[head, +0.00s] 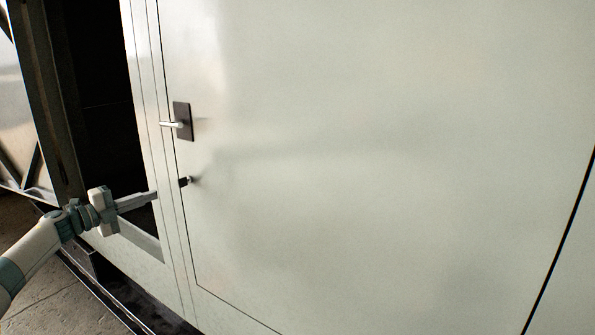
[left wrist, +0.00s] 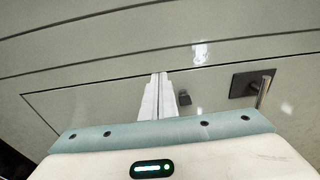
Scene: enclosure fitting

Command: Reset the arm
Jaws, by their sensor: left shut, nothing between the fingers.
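My left arm comes in from the lower left in the head view. Its gripper (head: 150,197) is in front of the pale enclosure door (head: 380,160), near the door's left edge and below the handle. In the left wrist view the gripper's fingers (left wrist: 158,82) are together with nothing between them. The door handle (head: 173,124) is a light lever on a dark plate; it also shows at the right of the left wrist view (left wrist: 263,92). A small dark fitting (head: 185,181) sits below the handle, close to the fingertips; I cannot tell whether they touch it. My right gripper is not in view.
A dark opening (head: 100,95) in the enclosure lies left of the door, beside a dark upright frame (head: 50,100). The concrete floor (head: 50,300) shows at the lower left. The door's broad face to the right is clear.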

